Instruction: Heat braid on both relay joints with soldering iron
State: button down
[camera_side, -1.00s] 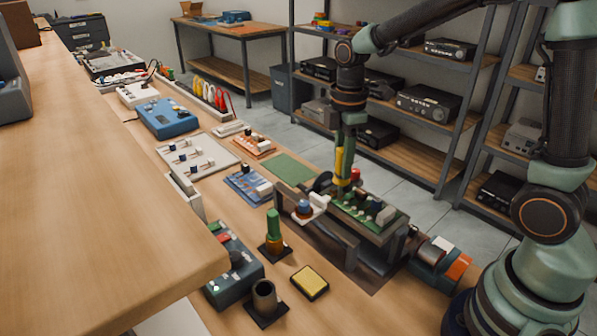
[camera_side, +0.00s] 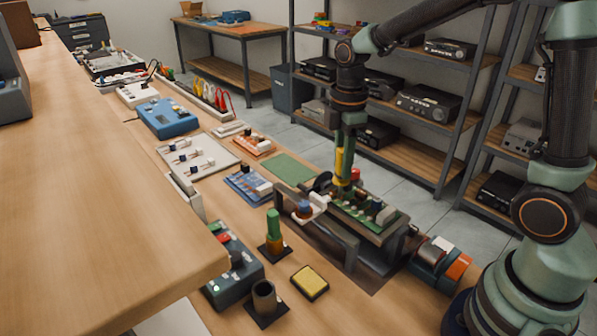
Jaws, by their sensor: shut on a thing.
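My gripper (camera_side: 346,150) is shut on a yellow-handled tool, which looks like the soldering iron (camera_side: 341,163), and holds it upright. The tool's lower end is down at the left part of the green circuit board (camera_side: 388,226). The board is clamped in a dark holder (camera_side: 372,248) and carries several small parts. A white piece with a blue knob (camera_side: 305,209) is at the holder's left end. The relay joints and the braid are too small to tell apart, and I cannot tell whether the tip touches them.
A green-topped tool in a stand (camera_side: 273,232), a yellow sponge (camera_side: 310,282), an empty round holder (camera_side: 264,297) and a dark control box (camera_side: 233,268) stand in front.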

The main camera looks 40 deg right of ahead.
jog(key=shift+r, duration=2.25)
jog(key=shift+f, duration=0.1)
jog(key=shift+w+f, duration=0.55)
jog(key=shift+f, duration=0.35)
jog(key=shift+w+f, duration=0.55)
jog(key=shift+f, duration=0.3)
jog(key=shift+f, duration=0.5)
dwell(1.8)
jog(key=shift+r, duration=2.3)
jog(key=shift+r, duration=0.1)
